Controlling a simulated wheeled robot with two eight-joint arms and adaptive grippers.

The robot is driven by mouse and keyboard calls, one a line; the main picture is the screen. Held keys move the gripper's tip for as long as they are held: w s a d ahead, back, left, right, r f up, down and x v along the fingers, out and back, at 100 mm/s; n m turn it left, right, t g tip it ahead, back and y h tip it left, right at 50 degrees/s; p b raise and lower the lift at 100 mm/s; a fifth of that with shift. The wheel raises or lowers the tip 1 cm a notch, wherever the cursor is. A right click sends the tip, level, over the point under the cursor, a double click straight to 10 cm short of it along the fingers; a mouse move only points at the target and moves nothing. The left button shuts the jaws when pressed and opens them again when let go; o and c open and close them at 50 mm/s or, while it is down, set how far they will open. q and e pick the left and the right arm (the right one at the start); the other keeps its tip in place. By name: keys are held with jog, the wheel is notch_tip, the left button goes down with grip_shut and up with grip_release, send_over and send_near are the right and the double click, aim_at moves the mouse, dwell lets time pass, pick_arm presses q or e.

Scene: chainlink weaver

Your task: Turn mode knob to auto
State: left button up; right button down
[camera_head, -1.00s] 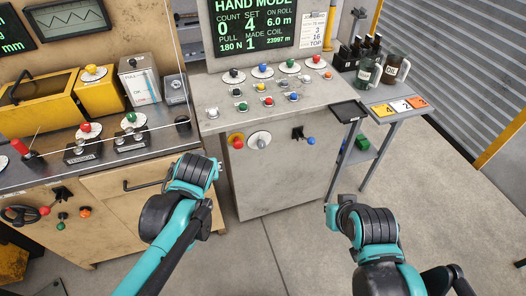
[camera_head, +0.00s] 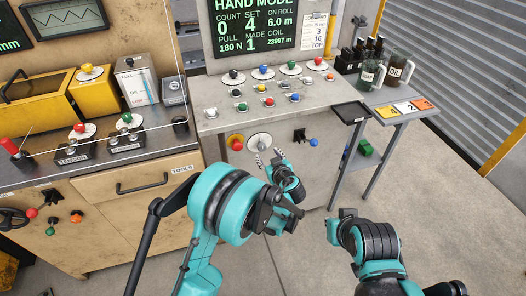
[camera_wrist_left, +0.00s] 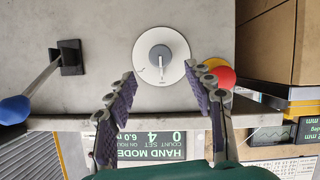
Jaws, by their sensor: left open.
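The mode knob appears to be the grey knob on a round white plate (camera_head: 259,142) on the cabinet's front panel. In the left wrist view the same knob (camera_wrist_left: 161,60) shows a pale pointer line toward the bottom of the picture; its plate markings are too small to read. My left gripper (camera_head: 268,157) is open just in front of and below the knob. In the left wrist view its two fingers (camera_wrist_left: 159,72) are spread to either side of the knob, with nothing between them. The display (camera_head: 254,22) reads HAND MODE. My right arm shows at lower right, its gripper not visible.
A red knob on a yellow plate (camera_head: 236,143) sits close beside the knob. A blue-tipped lever (camera_head: 313,142) sticks out to its right. Several buttons and knobs cover the sloped console (camera_head: 225,121) above. The floor in front is clear.

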aim_at(263, 148)
pick_arm(q)
jog(key=b+x, duration=0.2)
jog(key=x, duration=0.4)
jog(key=shift+w+a+f, duration=0.1)
jog(key=shift+f, duration=0.1)
jog(key=shift+w+a+f, duration=0.15)
jog(key=shift+w, duration=0.5)
jog(key=c, duration=1.2)
